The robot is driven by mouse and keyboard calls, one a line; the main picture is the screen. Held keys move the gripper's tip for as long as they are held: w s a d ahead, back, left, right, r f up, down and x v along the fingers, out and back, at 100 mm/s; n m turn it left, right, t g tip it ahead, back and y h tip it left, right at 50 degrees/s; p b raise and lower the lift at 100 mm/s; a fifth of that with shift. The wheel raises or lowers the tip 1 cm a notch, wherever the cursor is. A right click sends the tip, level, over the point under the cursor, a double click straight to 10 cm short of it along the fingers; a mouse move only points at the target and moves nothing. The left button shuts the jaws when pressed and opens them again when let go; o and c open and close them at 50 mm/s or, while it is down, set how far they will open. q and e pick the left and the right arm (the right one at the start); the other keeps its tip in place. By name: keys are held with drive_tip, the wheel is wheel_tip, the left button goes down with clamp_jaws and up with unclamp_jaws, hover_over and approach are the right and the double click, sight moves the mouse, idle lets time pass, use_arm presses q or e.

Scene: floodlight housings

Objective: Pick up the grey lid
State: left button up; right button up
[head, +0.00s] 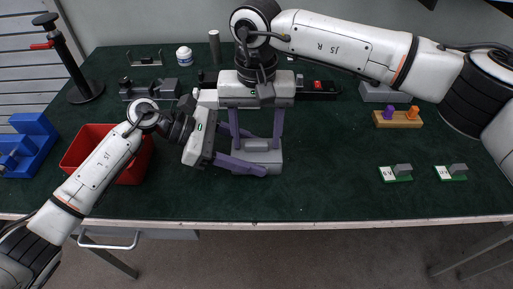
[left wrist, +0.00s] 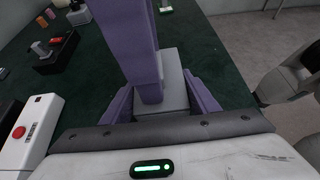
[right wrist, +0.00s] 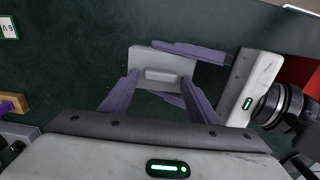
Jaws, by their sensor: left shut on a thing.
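The grey lid (head: 272,157), a flat block with a raised grip on top, is at the middle of the table. My left gripper (head: 257,160) comes in from the left, its purple fingers shut on the lid's sides. In the left wrist view the lid (left wrist: 174,85) sits between those fingers. My right gripper (head: 258,146) points down over the lid, fingers apart. In the right wrist view the raised grip of the lid (right wrist: 160,74) lies between its fingertips; I cannot tell whether they touch it. Whether the lid rests on the table is unclear.
Small green-based number cards (head: 395,174) lie at the right front. A wooden block with coloured pegs (head: 397,118) stands behind them.

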drive_tip(key=c, duration=1)
use_arm(q)
drive_tip(key=o, duration=1.2)
use_arm(e)
drive_tip(key=shift+o, duration=0.2)
wheel_tip(320, 180, up, 15)
